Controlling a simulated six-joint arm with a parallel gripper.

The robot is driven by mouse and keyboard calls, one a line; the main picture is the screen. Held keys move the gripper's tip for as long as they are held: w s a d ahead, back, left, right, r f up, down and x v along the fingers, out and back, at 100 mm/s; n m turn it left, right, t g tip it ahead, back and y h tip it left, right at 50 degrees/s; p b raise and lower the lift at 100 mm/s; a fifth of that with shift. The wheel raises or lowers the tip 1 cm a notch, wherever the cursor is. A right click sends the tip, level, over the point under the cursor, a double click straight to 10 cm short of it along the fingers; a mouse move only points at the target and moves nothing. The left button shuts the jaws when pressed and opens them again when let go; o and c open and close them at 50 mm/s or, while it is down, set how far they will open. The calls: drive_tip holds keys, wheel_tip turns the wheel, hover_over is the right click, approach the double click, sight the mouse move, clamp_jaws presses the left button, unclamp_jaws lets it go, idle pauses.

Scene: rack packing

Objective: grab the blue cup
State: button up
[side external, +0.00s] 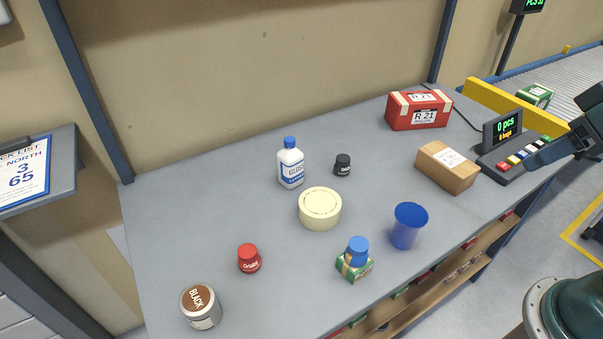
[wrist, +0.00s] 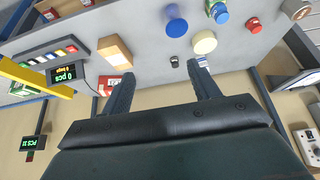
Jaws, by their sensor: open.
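The blue cup (side external: 405,226) stands upright near the front edge of the grey table, right of the small green box. In the wrist view the blue cup (wrist: 175,22) is near the top, beyond my fingers. My gripper (wrist: 160,92) is open, with nothing between its two dark fingers.
A green box (side external: 352,267) with a blue-topped item on it stands left of the cup. A cream round tub (side external: 320,208), a brown carton (side external: 447,168) and a red box (side external: 418,110) are around it. A counter display (side external: 503,130) sits at the table's right end.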

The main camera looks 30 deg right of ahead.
idle(0.4)
drive_tip(key=o, duration=0.6)
drive_tip(key=shift+w, duration=0.1)
drive_tip(key=w+f+n+g+y, duration=0.1)
drive_tip(key=w+f+n+g, duration=0.1)
drive_tip(key=w+f+n, duration=0.3)
drive_tip(key=w+f+n+g+y, duration=0.2)
drive_tip(key=w+f+n, duration=0.3)
drive_tip(key=n, duration=0.3)
drive_tip(key=w+f+n+g+y, duration=0.1)
drive_tip(key=w+f+n+g, duration=0.1)
drive_tip(key=w+f+n, duration=0.3)
drive_tip(key=shift+w+a+f+n, duration=0.15)
drive_tip(key=shift+w+f+n, duration=0.05)
drive_tip(key=shift+f+n, duration=0.6)
drive_tip(key=shift+f+y, duration=0.1)
drive_tip(key=shift+y, duration=0.2)
